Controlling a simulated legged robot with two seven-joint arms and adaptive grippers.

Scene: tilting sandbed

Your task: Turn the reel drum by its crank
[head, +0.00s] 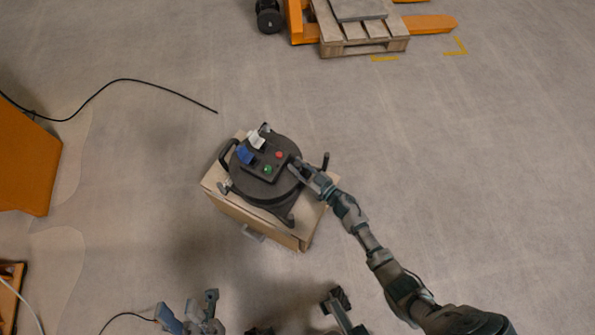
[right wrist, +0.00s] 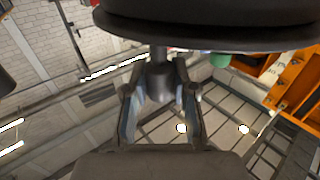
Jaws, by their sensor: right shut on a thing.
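The dark round reel drum (head: 288,146) lies on a cardboard-coloured box in the middle of the head view. Its top carries a panel with a red and a green button and blue and white sockets. My right gripper (head: 296,166) reaches in from the lower right to the drum's right side. In the right wrist view, my right gripper (right wrist: 160,88) is shut on a grey cylindrical crank handle (right wrist: 158,76), below the dark drum edge. The handle is hidden in the head view. My left gripper (head: 187,304) is low at the left, fingers apart and empty, away from the drum.
The box (head: 252,220) stands on open concrete floor. A pallet (head: 365,46) on an orange pallet truck (head: 430,24) is at the top. A black cable (head: 150,83) and an orange cabinet (head: 25,160) are at the left. The floor at the right is clear.

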